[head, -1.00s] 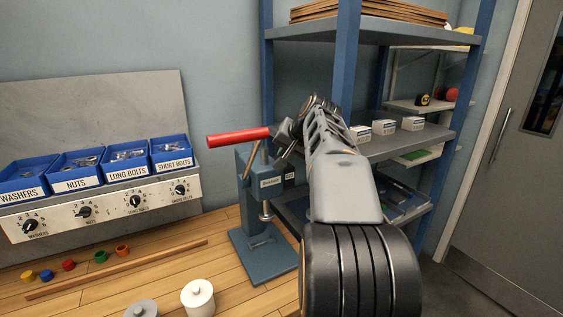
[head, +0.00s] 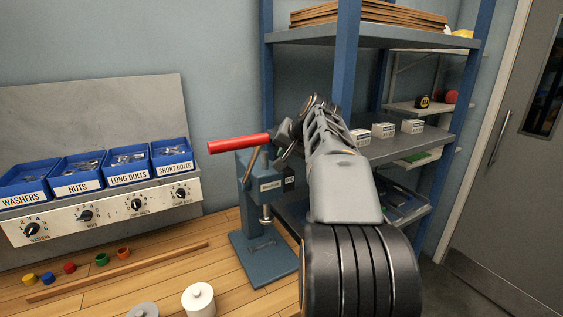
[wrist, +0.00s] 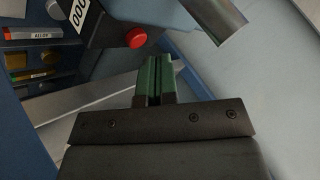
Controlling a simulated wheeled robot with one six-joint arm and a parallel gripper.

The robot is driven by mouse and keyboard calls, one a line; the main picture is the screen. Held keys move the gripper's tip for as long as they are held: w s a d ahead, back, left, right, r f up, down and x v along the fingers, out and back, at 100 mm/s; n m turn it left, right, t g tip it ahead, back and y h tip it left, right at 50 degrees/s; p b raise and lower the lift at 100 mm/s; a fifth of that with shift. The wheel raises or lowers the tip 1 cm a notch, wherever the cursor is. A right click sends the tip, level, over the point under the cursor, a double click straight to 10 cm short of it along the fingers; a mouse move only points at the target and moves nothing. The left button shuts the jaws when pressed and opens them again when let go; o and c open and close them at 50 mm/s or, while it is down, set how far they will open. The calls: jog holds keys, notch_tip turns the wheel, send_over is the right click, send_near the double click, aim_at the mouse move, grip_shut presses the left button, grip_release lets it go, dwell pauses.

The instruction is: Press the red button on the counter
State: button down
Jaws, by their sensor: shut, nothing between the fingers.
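The red button (wrist: 136,38) shows in the wrist view on the end of a dark counter housing (wrist: 106,32). The counter's white face (wrist: 81,14) reads "000". My gripper (wrist: 158,62) is shut and empty, its green fingers pointing up the picture. Its tips are just below and right of the button in that view; a gap shows between them in the picture, but depth is hard to judge. In the head view the counter (head: 289,181) is a small patch at the right side of the blue arbor press (head: 263,262). The button and fingers are hidden there by my arm.
The press's red lever (head: 238,143) sticks out left, close to my wrist. A blue shelf rack (head: 400,150) with small boxes stands behind my arm. Blue bins (head: 120,177), coloured rings and a white lidded pot (head: 198,302) are at left.

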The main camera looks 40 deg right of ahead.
jog(key=shift+r, duration=0.15)
notch_tip(320, 180, up, 5)
jog(key=p, duration=0.4)
dwell(0.4)
dwell(0.8)
